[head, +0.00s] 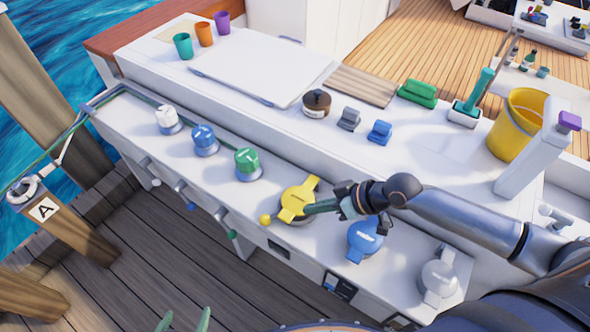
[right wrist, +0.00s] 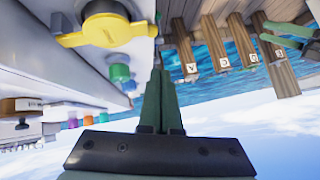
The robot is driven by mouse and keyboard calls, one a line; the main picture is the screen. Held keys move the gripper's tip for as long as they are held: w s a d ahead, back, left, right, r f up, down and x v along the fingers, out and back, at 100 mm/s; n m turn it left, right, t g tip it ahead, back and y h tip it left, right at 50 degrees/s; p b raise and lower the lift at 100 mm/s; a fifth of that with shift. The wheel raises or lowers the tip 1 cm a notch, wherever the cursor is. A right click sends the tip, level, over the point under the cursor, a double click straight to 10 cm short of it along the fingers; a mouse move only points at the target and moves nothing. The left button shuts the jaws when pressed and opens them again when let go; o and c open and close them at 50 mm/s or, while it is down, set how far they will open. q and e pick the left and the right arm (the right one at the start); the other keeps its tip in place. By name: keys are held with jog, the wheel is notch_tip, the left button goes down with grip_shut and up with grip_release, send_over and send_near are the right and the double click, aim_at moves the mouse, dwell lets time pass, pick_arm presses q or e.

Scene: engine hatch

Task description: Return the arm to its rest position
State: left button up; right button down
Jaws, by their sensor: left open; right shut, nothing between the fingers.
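My right arm (head: 465,222) reaches in from the right in the head view. Its gripper (head: 310,209) is shut and empty, with its fingertips over or beside the yellow knob (head: 296,201); whether they touch cannot be told there. In the right wrist view the shut green fingers (right wrist: 160,80) appear apart from the yellow knob (right wrist: 100,32), which lies up and to the left. My left gripper (head: 185,321) shows only its two spread fingertips at the bottom edge of the head view. It is open and empty. It also shows in the right wrist view (right wrist: 290,37).
A blue valve (head: 365,239) and a grey valve (head: 438,282) stand on the ledge under and near my right arm. Green (head: 247,163), blue (head: 204,138) and white (head: 167,118) knobs lie left. A yellow bucket (head: 518,124) stands behind. Space above the wooden deck is clear.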

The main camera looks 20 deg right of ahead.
jog(key=s+f+m+t+h, duration=0.3)
jog(key=s+f+m+h, duration=0.1)
jog(key=s+f, duration=0.7)
jog(key=shift+s+a+t+h, duration=0.25)
jog(key=shift+s+t+h, duration=0.05)
jog(key=shift+h, duration=0.2)
dwell(0.4)
